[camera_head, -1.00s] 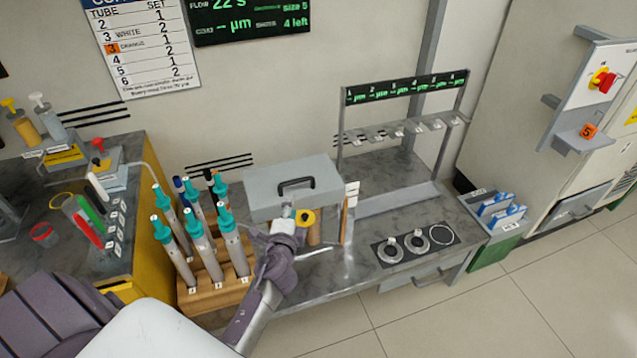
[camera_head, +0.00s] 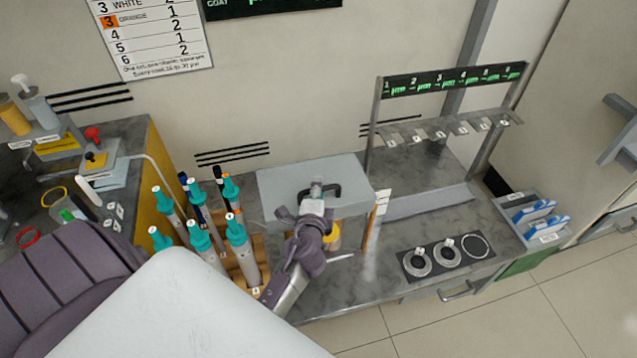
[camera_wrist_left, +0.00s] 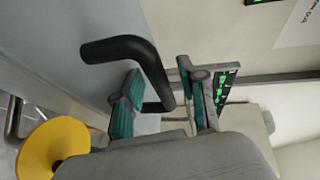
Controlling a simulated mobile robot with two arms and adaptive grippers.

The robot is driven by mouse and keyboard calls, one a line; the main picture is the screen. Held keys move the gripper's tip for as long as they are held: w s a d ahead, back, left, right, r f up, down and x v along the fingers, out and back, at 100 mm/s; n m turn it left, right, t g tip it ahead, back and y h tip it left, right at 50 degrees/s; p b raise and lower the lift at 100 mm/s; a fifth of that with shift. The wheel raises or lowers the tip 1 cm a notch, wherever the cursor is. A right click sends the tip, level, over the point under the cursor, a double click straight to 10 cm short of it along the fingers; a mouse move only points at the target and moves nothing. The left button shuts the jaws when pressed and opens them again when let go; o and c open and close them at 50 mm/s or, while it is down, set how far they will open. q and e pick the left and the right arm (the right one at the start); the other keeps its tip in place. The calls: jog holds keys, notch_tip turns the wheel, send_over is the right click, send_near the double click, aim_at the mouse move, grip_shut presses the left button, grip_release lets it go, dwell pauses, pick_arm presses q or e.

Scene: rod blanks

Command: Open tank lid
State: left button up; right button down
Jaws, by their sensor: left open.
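The grey tank lid (camera_head: 285,182) has a black handle (camera_head: 334,188) on it and lies flat on the tank at the back of the bench. My left gripper (camera_head: 317,184) is at the handle and partly covers it. In the left wrist view the black handle (camera_wrist_left: 120,48) passes between the two teal-padded fingers of the left gripper (camera_wrist_left: 165,95). The fingers are open, one on each side of the bar. A yellow round knob (camera_wrist_left: 45,148) shows below the lid. My right gripper is not in view.
A wooden rack of teal-capped tubes (camera_head: 238,250) stands close left of my left arm. A grey stand with numbered hooks (camera_head: 445,130) is at the right. Two rings (camera_head: 417,262) lie on a dark pad on the bench.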

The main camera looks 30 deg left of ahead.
pick_arm(q)
jog(key=shift+s, duration=0.1)
jog(key=shift+c, duration=0.7)
grip_shut()
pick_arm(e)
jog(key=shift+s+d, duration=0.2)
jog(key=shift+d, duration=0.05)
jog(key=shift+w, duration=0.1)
